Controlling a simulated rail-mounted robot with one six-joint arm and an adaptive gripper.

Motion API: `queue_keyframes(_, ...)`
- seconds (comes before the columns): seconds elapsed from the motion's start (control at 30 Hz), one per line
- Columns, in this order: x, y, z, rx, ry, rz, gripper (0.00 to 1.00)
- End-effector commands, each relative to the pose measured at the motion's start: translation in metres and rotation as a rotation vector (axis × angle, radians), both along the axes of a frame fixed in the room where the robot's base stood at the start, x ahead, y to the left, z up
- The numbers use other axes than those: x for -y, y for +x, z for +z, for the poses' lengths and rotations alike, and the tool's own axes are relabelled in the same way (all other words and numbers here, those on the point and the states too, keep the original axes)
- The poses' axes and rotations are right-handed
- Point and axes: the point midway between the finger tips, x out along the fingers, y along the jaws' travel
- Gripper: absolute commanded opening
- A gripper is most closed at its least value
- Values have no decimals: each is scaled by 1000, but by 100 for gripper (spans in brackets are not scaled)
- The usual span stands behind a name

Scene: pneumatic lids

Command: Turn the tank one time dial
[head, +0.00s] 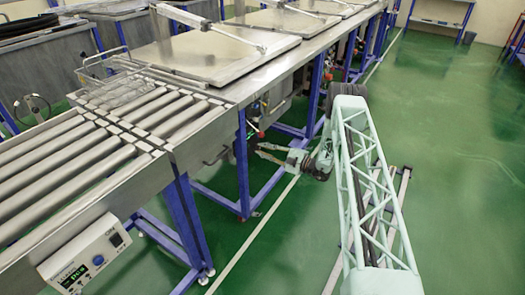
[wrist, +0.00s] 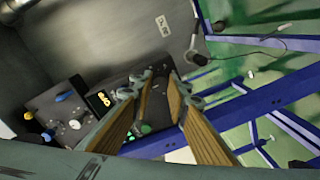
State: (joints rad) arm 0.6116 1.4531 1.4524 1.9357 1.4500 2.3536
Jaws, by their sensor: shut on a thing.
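My gripper (head: 262,152) reaches left toward the underside of the first tank's bench in the head view. The first tank's flat metal lid (head: 215,55) is down in the head view.
A roller conveyor (head: 75,165) stands at the left, with a white control box (head: 85,255) bearing a blue knob. Blue bench legs (head: 243,165) stand close to my gripper. A black cable (wrist: 265,42) shows in the wrist view. The green floor at the right is mostly clear.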

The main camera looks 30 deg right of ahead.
Motion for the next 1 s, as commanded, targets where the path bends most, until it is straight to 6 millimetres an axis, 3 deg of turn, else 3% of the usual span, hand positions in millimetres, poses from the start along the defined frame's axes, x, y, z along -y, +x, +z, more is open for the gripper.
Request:
queue_keyframes(0.13, -1, 0, 0, 0, -1, 1, 5)
queue_keyframes(0.17, -1, 0, 0, 0, -1, 1, 16)
queue_keyframes(0.3, 0, 0, 0, 1, -1, 1, 29)
queue_keyframes(0.73, 1, -2, 0, 1, -1, 0, 29)
queue_keyframes(1.0, 12, -17, 1, 0, 0, -1, 29)
